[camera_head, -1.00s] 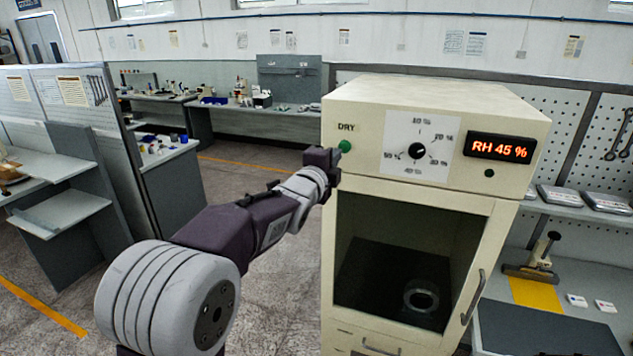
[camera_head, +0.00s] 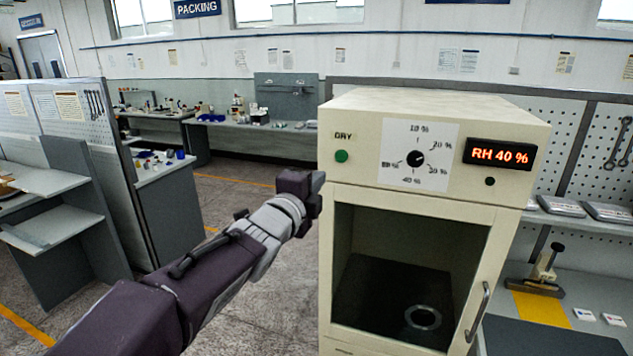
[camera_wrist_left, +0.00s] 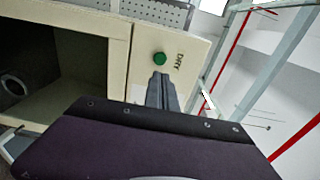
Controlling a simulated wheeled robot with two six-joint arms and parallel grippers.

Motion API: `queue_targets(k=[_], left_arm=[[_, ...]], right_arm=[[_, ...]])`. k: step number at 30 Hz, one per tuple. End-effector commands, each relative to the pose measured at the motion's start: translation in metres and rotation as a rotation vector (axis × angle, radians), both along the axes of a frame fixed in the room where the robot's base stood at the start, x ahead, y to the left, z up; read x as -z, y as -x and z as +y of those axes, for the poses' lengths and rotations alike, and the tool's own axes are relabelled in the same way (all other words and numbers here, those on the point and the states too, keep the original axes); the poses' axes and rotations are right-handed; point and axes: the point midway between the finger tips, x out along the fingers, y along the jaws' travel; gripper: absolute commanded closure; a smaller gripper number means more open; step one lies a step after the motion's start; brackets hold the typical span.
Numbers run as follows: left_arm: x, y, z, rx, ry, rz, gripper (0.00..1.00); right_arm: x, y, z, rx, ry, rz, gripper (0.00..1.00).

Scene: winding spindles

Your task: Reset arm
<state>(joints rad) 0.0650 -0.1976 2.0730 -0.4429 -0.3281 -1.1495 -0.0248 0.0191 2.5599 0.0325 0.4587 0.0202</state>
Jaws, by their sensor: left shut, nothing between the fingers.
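My left gripper (camera_head: 319,183) is shut and empty, left of the cream drying cabinet (camera_head: 440,108), below the green DRY button (camera_head: 341,156) and apart from it. In the left wrist view, the gripper's fingers (camera_wrist_left: 161,84) show just below the green button (camera_wrist_left: 159,58). The cabinet's dial (camera_head: 415,159) sits on a white scale, and the red display (camera_head: 499,154) reads RH 40 %. A ring-shaped spool (camera_head: 423,317) lies on the dark floor of the cabinet chamber. My right gripper is not in view.
The cabinet door handle (camera_head: 477,311) is at the lower right of the chamber. A bench (camera_head: 540,335) with a yellow mat (camera_head: 541,309) and a small press (camera_head: 545,268) stands on the right. Open floor and a grey partition (camera_head: 75,130) lie to the left.

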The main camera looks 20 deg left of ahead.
Motion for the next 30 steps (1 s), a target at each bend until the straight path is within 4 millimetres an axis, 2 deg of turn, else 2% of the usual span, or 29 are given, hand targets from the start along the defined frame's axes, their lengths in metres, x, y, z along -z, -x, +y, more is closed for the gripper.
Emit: queue_targets(k=[9, 11, 14, 17, 18, 19, 21, 23, 24, 27, 30], left_arm=[[0.000, 0.000, -0.001, 0.002, 0.000, -0.001, 1.00], [0.008, -0.004, -0.006, 0.012, 0.001, 0.016, 1.00], [0.058, -0.009, -0.013, 0.023, 0.025, 0.124, 1.00], [0.145, 0.002, -0.011, -0.036, 0.159, 0.357, 1.00], [0.181, 0.014, -0.008, -0.083, 0.245, 0.464, 1.00], [0.208, 0.024, -0.007, -0.123, 0.312, 0.544, 1.00], [0.266, 0.057, -0.004, -0.246, 0.475, 0.729, 1.00], [0.309, 0.093, -0.002, -0.380, 0.620, 0.876, 1.00], [0.333, 0.119, -0.001, -0.482, 0.713, 0.965, 1.00], [0.374, 0.182, -0.001, -0.762, 0.930, 1.131, 1.00], [0.391, 0.229, -0.005, -1.032, 1.115, 1.206, 1.00]], right_arm=[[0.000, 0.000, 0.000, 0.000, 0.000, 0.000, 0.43], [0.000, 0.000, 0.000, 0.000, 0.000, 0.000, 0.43], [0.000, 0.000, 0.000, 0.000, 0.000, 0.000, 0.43], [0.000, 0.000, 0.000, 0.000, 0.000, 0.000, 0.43], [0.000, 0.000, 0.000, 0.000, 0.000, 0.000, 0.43], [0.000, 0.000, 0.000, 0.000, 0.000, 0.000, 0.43], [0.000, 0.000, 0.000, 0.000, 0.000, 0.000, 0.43], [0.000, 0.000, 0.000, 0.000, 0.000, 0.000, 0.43], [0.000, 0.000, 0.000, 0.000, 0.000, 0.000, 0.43], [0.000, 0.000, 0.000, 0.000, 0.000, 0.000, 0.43], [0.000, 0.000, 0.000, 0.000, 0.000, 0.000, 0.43]])
